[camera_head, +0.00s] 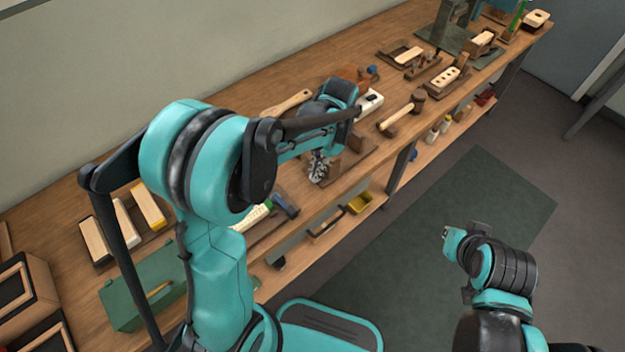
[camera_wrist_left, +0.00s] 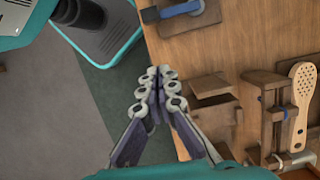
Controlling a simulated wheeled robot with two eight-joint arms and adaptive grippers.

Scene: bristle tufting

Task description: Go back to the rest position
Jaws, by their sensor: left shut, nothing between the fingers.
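My left gripper (camera_head: 319,168) is shut and empty over the front edge of the wooden workbench (camera_head: 232,128). In the left wrist view my left gripper (camera_wrist_left: 160,86) has its linked fingers together with nothing between them. It is beside a brown wooden block, and the bench edge runs close to its tips. My left arm is bent and hides part of the bench in the head view. My right arm (camera_head: 505,270) is folded at the lower right, over the floor and away from the bench. Its fingers cannot be made out.
A wooden fixture and a perforated paddle brush (camera_wrist_left: 302,90) are right of the left gripper in the wrist view. A mallet (camera_head: 403,113) lies farther along. A green box (camera_head: 140,298) and brush blocks are at left. Floor and green mat (camera_head: 480,190) are clear.

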